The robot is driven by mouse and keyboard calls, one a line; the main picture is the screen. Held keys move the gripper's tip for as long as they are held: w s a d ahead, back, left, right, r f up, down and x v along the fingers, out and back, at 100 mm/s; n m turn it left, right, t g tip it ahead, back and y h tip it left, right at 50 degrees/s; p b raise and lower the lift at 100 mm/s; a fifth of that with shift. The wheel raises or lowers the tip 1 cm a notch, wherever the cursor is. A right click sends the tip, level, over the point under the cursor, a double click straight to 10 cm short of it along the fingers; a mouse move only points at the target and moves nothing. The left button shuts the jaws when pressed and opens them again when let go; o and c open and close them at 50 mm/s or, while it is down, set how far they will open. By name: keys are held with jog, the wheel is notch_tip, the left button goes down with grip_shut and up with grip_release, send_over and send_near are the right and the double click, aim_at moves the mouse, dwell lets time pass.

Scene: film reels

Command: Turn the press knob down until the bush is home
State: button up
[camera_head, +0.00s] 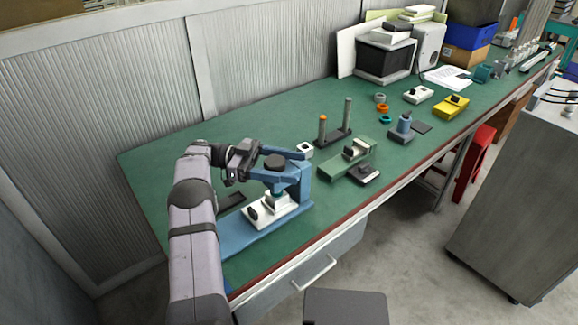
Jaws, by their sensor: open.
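The blue press (305,186) stands near the front left of the green bench. Its dark round knob (275,160) sits on top of the press head. Under the head is a white block (262,212) on the press's blue base, with a dark round face on its side. The bush cannot be made out clearly at this size. My gripper (262,157) is beside the knob, at its upper left, with its jaws open. I cannot tell whether the fingers are around the knob or only next to it.
To the right are a green fixture (338,172), a dark stand with two posts (333,137) and a small white block (305,150). Farther right are a blue-grey piece (404,124) and a yellow block (451,106). The bench (225,132) is clear behind the press.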

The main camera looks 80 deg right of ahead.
aim_at(269, 168)
notch_tip(269, 168, up, 10)
jog(key=p, duration=0.8)
jog(key=shift+d, duration=0.1)
jog(key=w+a+f+n+t+h+b, duration=0.1)
jog(key=f+n+t+h+b, duration=0.2)
jog(key=n+h, duration=0.2)
jog(key=w+a+f+n+t+h+b, duration=0.1)
jog(key=w+f+n+t+h+b, duration=0.1)
jog(key=h, duration=0.5)
jog(key=w+f+n+t+h+b, duration=0.2)
jog(key=f+n+t+h+b, duration=0.1)
jog(key=f+n+t+h, duration=0.1)
jog(key=shift+a+f+n+t+h+b, duration=0.1)
jog(key=shift+a+n+t+h+b, duration=0.2)
jog(key=shift+n+h, duration=0.5)
jog(key=shift+a+f+n+t+h, duration=0.1)
jog(key=shift+n+t+h, duration=0.35)
jog(key=shift+n, duration=0.55)
jog(key=shift+p+x, duration=0.5)
jog(key=shift+x, duration=3.15)
jog(key=shift+r, duration=0.1)
